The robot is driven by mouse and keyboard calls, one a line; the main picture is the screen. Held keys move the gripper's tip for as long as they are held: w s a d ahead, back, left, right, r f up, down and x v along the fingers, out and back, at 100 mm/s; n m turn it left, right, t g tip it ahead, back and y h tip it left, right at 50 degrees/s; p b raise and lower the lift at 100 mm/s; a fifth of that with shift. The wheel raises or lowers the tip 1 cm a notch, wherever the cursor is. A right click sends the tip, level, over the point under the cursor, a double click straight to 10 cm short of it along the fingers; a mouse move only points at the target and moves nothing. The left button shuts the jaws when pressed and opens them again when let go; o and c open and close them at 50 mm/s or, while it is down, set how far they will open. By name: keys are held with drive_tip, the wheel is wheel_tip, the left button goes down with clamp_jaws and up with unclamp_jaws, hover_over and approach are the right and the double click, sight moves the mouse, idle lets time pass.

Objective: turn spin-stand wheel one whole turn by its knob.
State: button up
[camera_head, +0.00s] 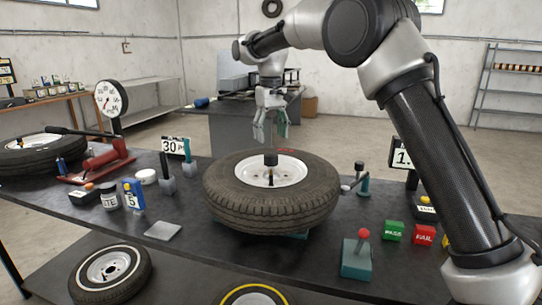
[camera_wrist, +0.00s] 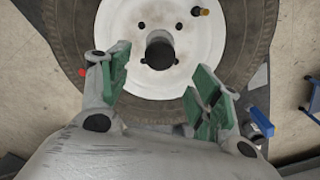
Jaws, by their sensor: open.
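The spin-stand wheel (camera_head: 230,200) lies flat in the middle of the dark bench, a black tyre around a white rim (camera_head: 290,172). A dark post rises at its hub (camera_head: 270,159), which also shows as a dark round hub in the wrist view (camera_wrist: 160,50). A small dark stub with an orange-yellow end (camera_wrist: 200,11) sits on the rim beyond the hub; I cannot tell whether it is the knob. My gripper (camera_head: 271,138) is open above the wheel, pointing down. Its green-padded fingers (camera_wrist: 161,78) are apart with nothing between them.
A red-knobbed lever on a teal box (camera_head: 356,258) stands at the front right, near green PASS (camera_head: 393,231) and red FAIL (camera_head: 424,235) blocks. A small teal stand (camera_head: 364,185) is close to the tyre's right side. Dark posts on grey blocks (camera_head: 167,183) stand left of it.

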sight(271, 155)
drive_tip(key=shift+m, duration=0.3)
drive_tip(key=shift+f, duration=0.35)
wheel_tip(271, 155, down, 7)
drive_tip(key=shift+f, duration=0.1)
clamp_jaws()
